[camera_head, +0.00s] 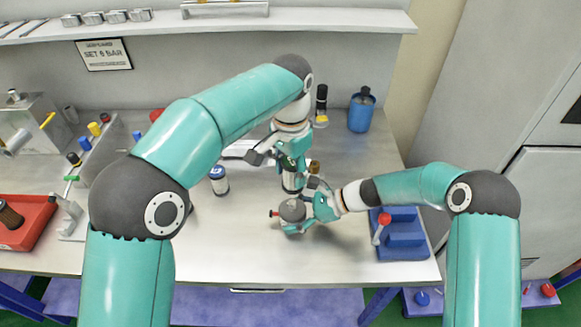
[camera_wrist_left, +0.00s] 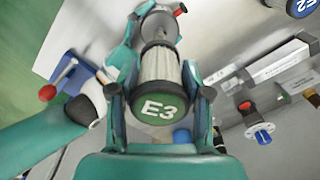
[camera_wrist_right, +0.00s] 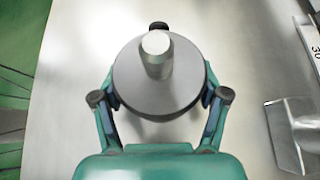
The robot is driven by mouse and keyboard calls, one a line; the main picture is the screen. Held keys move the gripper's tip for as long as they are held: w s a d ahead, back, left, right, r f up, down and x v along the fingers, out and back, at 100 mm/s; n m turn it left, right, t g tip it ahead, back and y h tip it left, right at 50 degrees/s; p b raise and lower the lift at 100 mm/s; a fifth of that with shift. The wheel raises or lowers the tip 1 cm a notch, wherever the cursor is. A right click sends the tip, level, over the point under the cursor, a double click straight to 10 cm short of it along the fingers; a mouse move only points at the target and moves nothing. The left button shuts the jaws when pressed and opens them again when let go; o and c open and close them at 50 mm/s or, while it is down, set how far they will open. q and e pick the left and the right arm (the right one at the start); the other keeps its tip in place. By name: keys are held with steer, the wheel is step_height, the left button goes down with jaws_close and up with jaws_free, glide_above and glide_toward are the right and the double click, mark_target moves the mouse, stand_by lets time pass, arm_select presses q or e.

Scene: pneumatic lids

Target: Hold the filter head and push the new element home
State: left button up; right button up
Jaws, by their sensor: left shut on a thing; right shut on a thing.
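The new element, marked E3, has a green end cap (camera_wrist_left: 158,107) and a pale pleated body (camera_wrist_left: 160,68). My left gripper (camera_head: 291,164) is shut on it and holds it above the bench. The filter head is a round grey body (camera_wrist_right: 160,90) with a short grey stub (camera_wrist_right: 157,55). My right gripper (camera_head: 307,206) is shut around the filter head (camera_head: 292,210). In the head view the element (camera_head: 291,182) is just behind the filter head. In the left wrist view it overlaps the head; I cannot tell whether they touch. The right wrist view does not show the element.
A blue-capped element marked E2 (camera_head: 219,180) stands left of my left gripper. A blue block with a red-knobbed lever (camera_head: 402,238) is at the bench's right. A blue canister (camera_head: 361,112) stands behind. A red tray (camera_head: 30,228) is far left. The front middle bench is clear.

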arm_select(q)
glide_above(291, 203)
steer(key=shift+f, duration=2.5)
arm_select(e)
steer(key=shift+s+f, duration=0.2)
steer(key=shift+f, duration=0.1)
arm_select(q)
steer(key=shift+f, duration=1.95)
arm_select(e)
steer(key=shift+r, duration=0.1)
arm_select(q)
steer(key=o, duration=1.2)
steer(key=shift+o, duration=0.2)
steer(key=shift+r, duration=0.15)
arm_select(e)
steer(key=shift+w, duration=0.1)
arm_select(q)
steer(key=shift+r, duration=3.4)
arm_select(e)
steer(key=shift+r, duration=0.1)
arm_select(q)
steer(key=shift+r, duration=0.1)
step_height(291, 203, up, 12)
steer(key=shift+f, duration=0.15)
arm_select(e)
steer(key=shift+w, duration=0.1)
